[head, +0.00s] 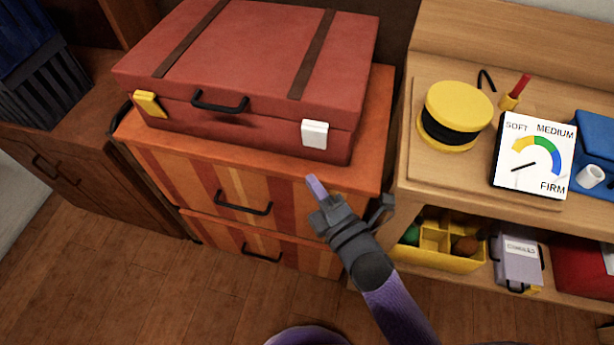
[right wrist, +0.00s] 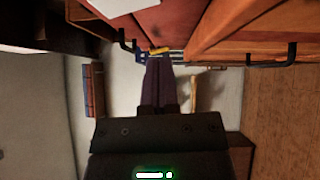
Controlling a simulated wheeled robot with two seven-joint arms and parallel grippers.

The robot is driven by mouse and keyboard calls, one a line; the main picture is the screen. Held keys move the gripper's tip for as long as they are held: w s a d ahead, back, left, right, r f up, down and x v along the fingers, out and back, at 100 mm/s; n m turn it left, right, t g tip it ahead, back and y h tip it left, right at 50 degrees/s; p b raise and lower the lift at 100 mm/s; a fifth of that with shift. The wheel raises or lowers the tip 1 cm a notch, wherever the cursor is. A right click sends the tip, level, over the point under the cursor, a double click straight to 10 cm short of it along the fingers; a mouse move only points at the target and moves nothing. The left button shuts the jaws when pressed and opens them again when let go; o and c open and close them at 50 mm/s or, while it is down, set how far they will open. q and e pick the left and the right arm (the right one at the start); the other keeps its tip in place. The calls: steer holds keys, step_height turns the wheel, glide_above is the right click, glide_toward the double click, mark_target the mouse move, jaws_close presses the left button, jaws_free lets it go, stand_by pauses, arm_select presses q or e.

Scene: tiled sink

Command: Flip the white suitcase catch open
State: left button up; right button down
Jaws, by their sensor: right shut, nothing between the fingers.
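The red suitcase (head: 250,60) lies flat on a striped wooden drawer chest. Its white catch (head: 315,134) is on the front face, toward the right, and looks flat against the case. A yellow catch (head: 150,104) is at the left of the front, with a black handle (head: 220,103) between them. My right gripper (head: 317,186) is shut and empty, in front of and below the white catch, apart from it in the picture. In the right wrist view its closed fingers (right wrist: 165,88) point up, and a white patch (right wrist: 122,5), probably the white catch, is cut off at the top edge. My left gripper is out of view.
The drawer chest (head: 165,168) has black handles below the suitcase. A wooden bench (head: 405,165) on the right holds a yellow-and-black drum (head: 458,108) and a white dial (head: 532,156). Open floor (head: 130,280) lies at the front left.

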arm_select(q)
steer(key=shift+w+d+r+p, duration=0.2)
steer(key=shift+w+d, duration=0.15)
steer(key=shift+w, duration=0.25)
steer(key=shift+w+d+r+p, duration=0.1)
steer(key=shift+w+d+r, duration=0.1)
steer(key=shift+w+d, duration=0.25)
arm_select(e)
steer(key=f+v, duration=0.1)
steer(key=v, duration=0.7)
steer(key=shift+w+d, duration=0.2)
steer(key=shift+d, duration=0.15)
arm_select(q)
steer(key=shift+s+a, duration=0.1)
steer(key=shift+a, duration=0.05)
